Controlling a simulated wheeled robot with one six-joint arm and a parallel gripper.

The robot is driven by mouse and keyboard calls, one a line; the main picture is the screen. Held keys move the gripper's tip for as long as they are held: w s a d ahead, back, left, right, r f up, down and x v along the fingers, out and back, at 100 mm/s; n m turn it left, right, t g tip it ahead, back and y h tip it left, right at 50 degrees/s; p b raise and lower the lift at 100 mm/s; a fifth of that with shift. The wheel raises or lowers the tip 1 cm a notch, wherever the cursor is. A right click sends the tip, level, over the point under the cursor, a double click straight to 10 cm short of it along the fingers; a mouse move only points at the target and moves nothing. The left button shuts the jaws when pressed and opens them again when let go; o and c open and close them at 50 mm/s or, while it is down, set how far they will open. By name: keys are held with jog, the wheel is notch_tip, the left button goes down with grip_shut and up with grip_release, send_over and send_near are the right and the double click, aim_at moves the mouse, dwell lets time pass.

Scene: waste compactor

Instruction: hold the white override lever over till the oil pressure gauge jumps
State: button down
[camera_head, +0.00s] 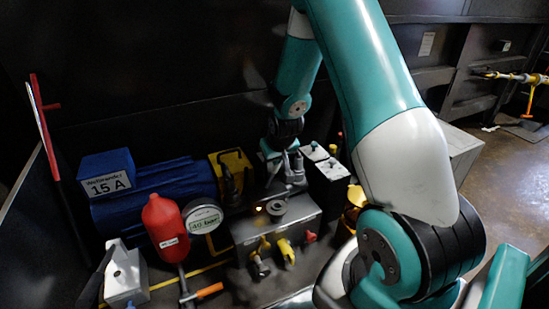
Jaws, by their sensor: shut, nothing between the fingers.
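My gripper (293,172) is at the far end of my teal and white arm, over the back of the grey valve block (303,218). Its fingers look closed and hold nothing. They are small and dark here, and I cannot tell whether they touch anything. A thin pale grey bar shows just left of the fingers; I cannot tell whether it is the white override lever or part of the gripper. A round white gauge (203,217) with green lettering stands left of the block; its needle is too small to read.
A red bottle (166,228) stands beside the gauge, in front of a blue motor (150,192). Black boxes (328,183) stand close right of my gripper. Yellow and red fittings (286,253) stick out from the block's front. A pale box (126,277) sits at lower left.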

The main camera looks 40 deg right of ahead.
jog(key=shift+s+d, duration=0.1)
jog(key=shift+d, duration=0.15)
dwell(0.6)
jog(key=s+a+r+p, duration=0.1)
jog(key=s+a+r, duration=0.1)
jog(key=r, duration=0.3)
jog(key=s+a+r+p, duration=0.1)
jog(key=s+a+r, duration=0.1)
jog(key=r, duration=0.3)
jog(key=shift+a+r, duration=0.3)
jog(key=shift+a, duration=0.5)
jog(key=shift+w, duration=0.1)
jog(key=s+a+r+n+g+y+p, duration=0.1)
jog(key=s+a+r+n+y+p, duration=0.15)
jog(key=a+r, duration=0.45)
jog(key=s+a+r+n+y+p, duration=0.2)
jog(key=s+a+r, duration=0.15)
jog(key=a, duration=0.65)
jog(key=s+a+r+n+g+y+p, duration=0.1)
jog(key=s+a+r+n+g, duration=0.1)
jog(key=s+a+r, duration=0.3)
jog(key=s+a+r+n+g+y+p, duration=0.1)
jog(key=s+a+r+n, duration=0.3)
jog(key=s, duration=0.6)
jog(key=shift+a+r+g+p, duration=0.4)
jog(key=shift+a+g+p, duration=0.2)
jog(key=shift+a+p, duration=0.2)
